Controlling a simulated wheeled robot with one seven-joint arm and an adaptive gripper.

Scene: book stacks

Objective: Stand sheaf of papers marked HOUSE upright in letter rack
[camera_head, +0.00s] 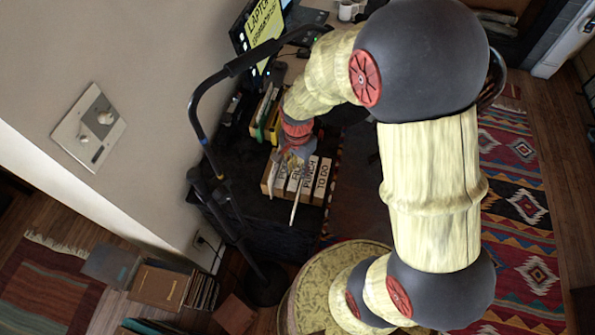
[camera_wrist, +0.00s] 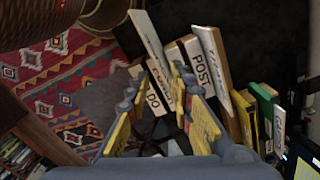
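My gripper (camera_wrist: 167,80) points down over the letter rack; in the head view it shows (camera_head: 296,156) at the rack's back edge. Its yellow fingers are drawn in around a thin pale slab of papers (camera_wrist: 148,42), which looks like the sheaf. The slab juts out past the fingertips, tilted, and its HOUSE mark cannot be read. In the head view the slab (camera_head: 296,203) shows nearly edge-on, crossing the rack's labelled front. The letter rack (camera_head: 321,181) has white labels, among them PUNCH and TO DO. POST (camera_wrist: 201,68) reads in the wrist view. The fingers partly hide the slots.
Yellow, green and white upright files (camera_head: 268,112) stand beside the rack. A laptop-labelled screen (camera_head: 262,30) and a mug (camera_head: 348,10) are farther back. A dark lamp stand (camera_head: 205,140) rises left of the rack. Books (camera_head: 160,286) lie on the floor at lower left.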

